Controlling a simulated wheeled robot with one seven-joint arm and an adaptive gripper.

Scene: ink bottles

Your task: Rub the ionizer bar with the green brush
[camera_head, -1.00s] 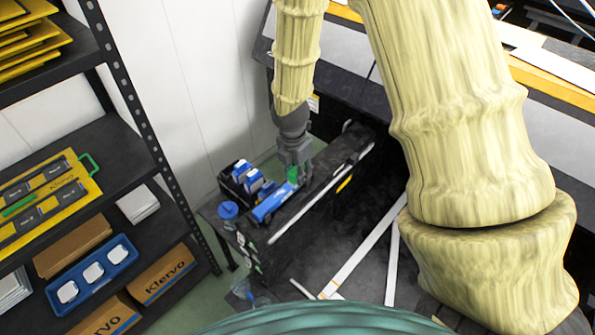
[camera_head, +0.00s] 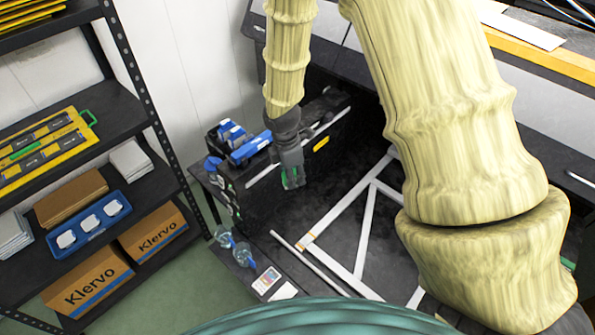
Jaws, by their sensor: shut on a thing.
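My gripper (camera_head: 292,176) points down and is shut on the green brush (camera_head: 291,182), a small green piece mostly hidden between the fingers. It hangs in front of the black raised ledge, over the dark work surface (camera_head: 345,185). A long thin pale bar (camera_head: 262,174) runs along the ledge's edge, partly hidden behind my gripper. Another thin pale bar (camera_head: 310,263) lies lower on the dark surface. I cannot tell which one is the ionizer bar. The brush appears apart from both.
A blue holder (camera_head: 250,148) and blue-and-white bottles (camera_head: 229,130) stand on the ledge at left. White strips (camera_head: 345,212) form a frame on the dark surface. A shelf rack (camera_head: 160,135) stands at left. A small card-like device (camera_head: 267,280) lies at the front.

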